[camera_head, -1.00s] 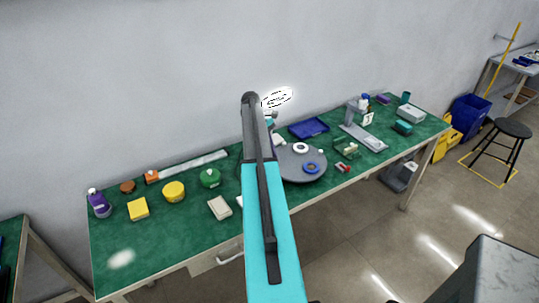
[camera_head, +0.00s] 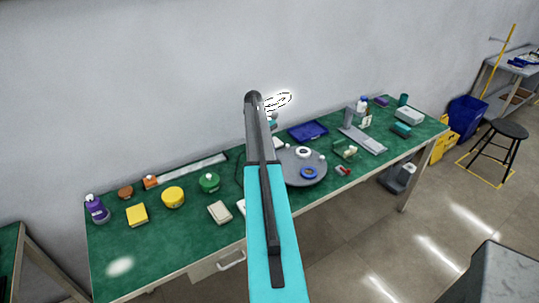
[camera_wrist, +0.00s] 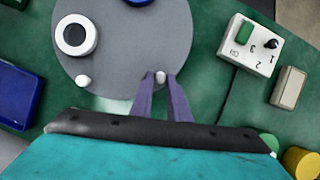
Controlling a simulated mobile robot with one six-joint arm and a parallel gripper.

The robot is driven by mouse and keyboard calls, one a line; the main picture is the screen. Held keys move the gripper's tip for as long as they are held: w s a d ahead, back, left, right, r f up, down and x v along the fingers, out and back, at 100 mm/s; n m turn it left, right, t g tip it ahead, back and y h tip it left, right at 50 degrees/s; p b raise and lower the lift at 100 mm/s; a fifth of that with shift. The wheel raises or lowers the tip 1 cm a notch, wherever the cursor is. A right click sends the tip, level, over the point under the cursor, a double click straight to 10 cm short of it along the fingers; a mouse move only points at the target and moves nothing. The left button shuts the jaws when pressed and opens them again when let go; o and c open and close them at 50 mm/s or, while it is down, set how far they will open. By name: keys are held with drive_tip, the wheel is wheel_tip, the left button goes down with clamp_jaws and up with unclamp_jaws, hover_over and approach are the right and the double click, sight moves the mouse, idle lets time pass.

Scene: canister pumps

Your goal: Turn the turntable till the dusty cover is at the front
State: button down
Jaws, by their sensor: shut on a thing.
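The turntable (camera_head: 296,179) is a round grey disc on the green bench, partly hidden behind my arm in the head view. It also shows in the wrist view (camera_wrist: 125,50). On it lie a white ring with a dark middle (camera_wrist: 76,36) and a blue ring (camera_head: 309,172), cut by the top edge of the wrist view. My gripper (camera_wrist: 161,80) has its purple fingers shut on a small white peg (camera_wrist: 160,76) at the turntable's rim. Another white peg (camera_wrist: 83,81) stands at the rim, apart from the gripper. I cannot tell which piece is the dusty cover.
A white switch box (camera_wrist: 250,44) and a pale block (camera_wrist: 289,88) lie beside the turntable. A blue tray (camera_head: 308,131) is behind it. A green tin (camera_head: 209,182) and yellow tin (camera_head: 173,197) stand left. Bare bench shows at the front left.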

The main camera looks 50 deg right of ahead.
drive_tip(key=c, duration=1.7)
unclamp_jaws()
drive_tip(key=shift+s, duration=0.15)
drive_tip(key=shift+r, duration=0.1)
drive_tip(key=shift+r+b, duration=0.55)
drive_tip(key=shift+r, duration=0.15)
drive_tip(key=shift+s+a+r+b, duration=0.2)
drive_tip(key=shift+r+b, duration=0.1)
drive_tip(key=shift+r, duration=0.2)
drive_tip(key=shift+s+a+r+b, duration=0.15)
drive_tip(key=shift+a+r+b, duration=0.1)
drive_tip(key=shift+r, duration=0.2)
drive_tip(key=shift+s+a+r+b, duration=0.25)
drive_tip(key=shift+s+a+b, duration=0.4)
drive_tip(key=shift+s+a, duration=1.1)
drive_tip(key=shift+s+a+r+b, duration=0.25)
drive_tip(key=shift+s+a+b, duration=0.45)
drive_tip(key=shift+s+a, duration=1)
drive_tip(key=shift+s+a+r+b, duration=0.25)
drive_tip(key=shift+s+a+b, duration=0.4)
drive_tip(key=shift+s+a, duration=1.1)
drive_tip(key=shift+w+a, duration=0.45)
